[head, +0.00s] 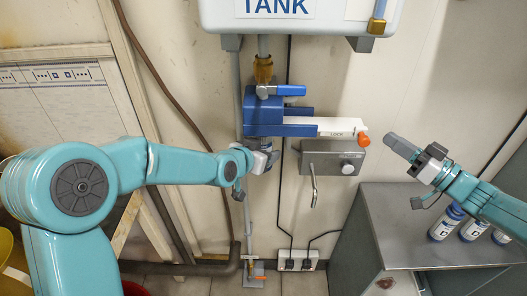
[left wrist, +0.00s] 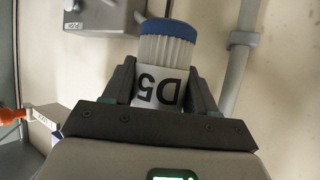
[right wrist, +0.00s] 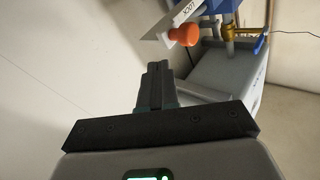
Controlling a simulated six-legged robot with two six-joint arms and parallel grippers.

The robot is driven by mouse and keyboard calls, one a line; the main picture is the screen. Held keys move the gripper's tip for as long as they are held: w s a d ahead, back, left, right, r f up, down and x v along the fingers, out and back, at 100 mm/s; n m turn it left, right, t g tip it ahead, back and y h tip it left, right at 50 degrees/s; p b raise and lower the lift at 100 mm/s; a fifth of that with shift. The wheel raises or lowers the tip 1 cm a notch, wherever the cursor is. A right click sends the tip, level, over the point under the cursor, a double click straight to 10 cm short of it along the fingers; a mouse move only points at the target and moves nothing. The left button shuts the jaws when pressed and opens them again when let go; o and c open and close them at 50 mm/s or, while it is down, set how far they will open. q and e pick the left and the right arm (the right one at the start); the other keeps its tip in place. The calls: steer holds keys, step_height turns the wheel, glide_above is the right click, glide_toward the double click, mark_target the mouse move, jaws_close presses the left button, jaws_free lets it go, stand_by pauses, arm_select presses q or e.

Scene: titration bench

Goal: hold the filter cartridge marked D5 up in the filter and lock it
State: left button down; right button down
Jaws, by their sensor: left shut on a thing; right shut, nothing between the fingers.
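The filter cartridge D5 (left wrist: 165,60), white and ribbed with a blue end band, is clamped between my left gripper's fingers (left wrist: 160,88); its label reads upside down in the left wrist view. In the head view my left gripper (head: 266,158) is directly under the blue filter head (head: 263,110). Most of the cartridge is hidden there, and I cannot tell how far it is seated. The white lock lever (head: 328,125) points right, with an orange knob (head: 363,140). My right gripper (head: 392,143) is shut and empty, just right of the knob and apart from it.
A grey box with a round button (head: 333,163) is on the wall below the lever. A blue-handled valve (head: 285,90) and the tank (head: 300,15) are above. Several bottles (head: 446,222) stand on the grey cabinet (head: 400,200) below my right arm.

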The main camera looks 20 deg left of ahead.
arm_select(q)
steer(key=shift+c, duration=1.2)
jaws_free()
arm_select(e)
steer(key=d, duration=0.2)
steer(key=w+d, duration=0.1)
steer(key=d, duration=0.1)
steer(key=shift+w+d, duration=0.15)
steer(key=shift+d, duration=0.15)
arm_select(q)
steer(key=shift+s, duration=0.15)
